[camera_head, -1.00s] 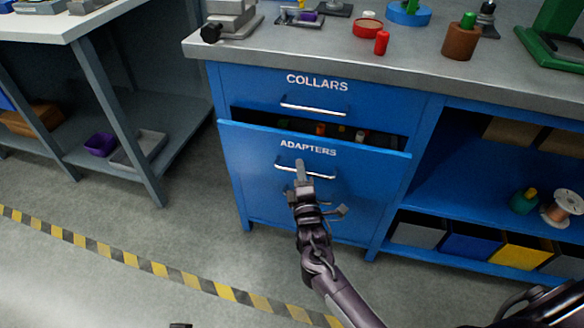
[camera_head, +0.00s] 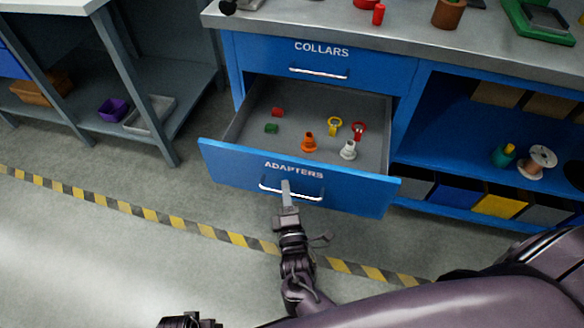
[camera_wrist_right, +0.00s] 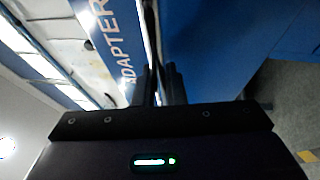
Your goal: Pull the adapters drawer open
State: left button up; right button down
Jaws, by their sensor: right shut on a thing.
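The blue adapters drawer (camera_head: 350,190) stands well out from the cabinet in the head view, with its grey inside showing. Its silver handle (camera_head: 291,189) runs across the front below the ADAPTERS label. My right gripper (camera_head: 287,189) is shut on this handle near its middle. In the right wrist view, the dark fingers (camera_wrist_right: 161,85) are close together at the handle beside the label; the exact contact is hard to see.
The drawer holds several small parts, among them an orange adapter (camera_head: 308,143) and a white one (camera_head: 348,151). The collars drawer (camera_head: 330,62) above is shut. A grey shelf unit (camera_head: 165,150) stands at the left. The floor (camera_head: 70,245) in front is clear.

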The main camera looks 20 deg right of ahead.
pick_arm(q)
jog(key=shift+s+a+f+p, duration=0.15)
jog(key=shift+s+a+f, duration=0.1)
jog(key=shift+f, duration=0.3)
jog(key=shift+s+a+f+p, duration=0.15)
jog(key=shift+s+f, duration=0.1)
jog(key=shift+f, duration=0.35)
jog(key=shift+s+a+f+p, duration=0.15)
jog(key=shift+s+f, duration=0.1)
jog(key=shift+f, duration=0.3)
pick_arm(e)
jog(key=shift+s+a, duration=0.65)
jog(key=shift+s, duration=0.3)
jog(key=shift+s+a, duration=0.65)
jog(key=shift+s, duration=0.25)
jog(key=c, duration=1.5)
grip_release()
pick_arm(q)
jog(key=shift+w+r, duration=0.15)
jog(key=shift+r, duration=0.05)
pick_arm(e)
jog(key=v, duration=0.7)
jog(key=shift+s+a+f, duration=0.1)
jog(key=shift+s, duration=0.25)
